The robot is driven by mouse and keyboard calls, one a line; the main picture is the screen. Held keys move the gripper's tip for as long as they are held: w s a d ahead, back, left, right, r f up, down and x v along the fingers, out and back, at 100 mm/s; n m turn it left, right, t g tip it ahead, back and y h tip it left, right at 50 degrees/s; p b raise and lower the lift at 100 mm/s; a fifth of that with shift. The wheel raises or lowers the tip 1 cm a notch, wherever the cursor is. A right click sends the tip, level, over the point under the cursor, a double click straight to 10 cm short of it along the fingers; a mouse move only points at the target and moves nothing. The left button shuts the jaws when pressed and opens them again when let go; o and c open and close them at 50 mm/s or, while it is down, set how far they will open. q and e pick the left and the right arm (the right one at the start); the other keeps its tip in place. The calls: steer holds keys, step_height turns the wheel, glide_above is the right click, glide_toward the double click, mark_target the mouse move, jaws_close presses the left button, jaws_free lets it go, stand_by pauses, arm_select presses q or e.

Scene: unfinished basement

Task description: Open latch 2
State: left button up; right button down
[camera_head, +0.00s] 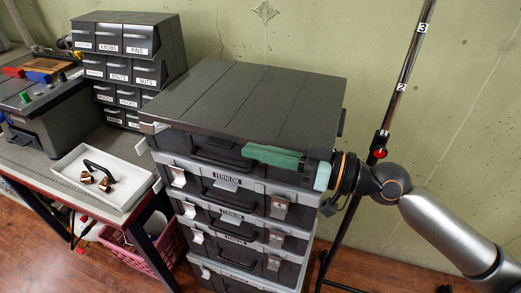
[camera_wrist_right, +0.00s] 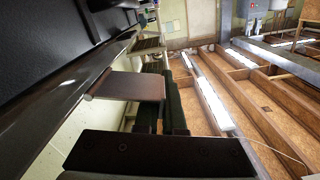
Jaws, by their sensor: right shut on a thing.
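A stack of dark grey toolboxes (camera_head: 240,95) stands in the middle of the head view. My right gripper (camera_head: 275,157), with green fingers, is at the top box's front right edge and covers the latch area there. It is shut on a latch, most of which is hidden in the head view. The right wrist view shows a flat brown-grey latch plate (camera_wrist_right: 126,87) standing out from the box edge beside the dark green fingers (camera_wrist_right: 165,100). The top box's left latch (camera_head: 148,128) sticks out at its left front corner. I cannot read which latch is number 2. My left gripper is not in view.
Lower boxes have metal latches (camera_head: 279,207) and black handles. Labelled drawers (camera_head: 128,60) stand behind.

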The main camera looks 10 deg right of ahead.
stand_by(0.3)
steer(key=shift+w+d+r+m, duration=0.15)
steer(key=shift+w+r+m, duration=0.15)
steer(key=shift+m, duration=0.7)
steer(key=c, duration=1)
jaws_free()
steer(key=shift+s+d, duration=0.1)
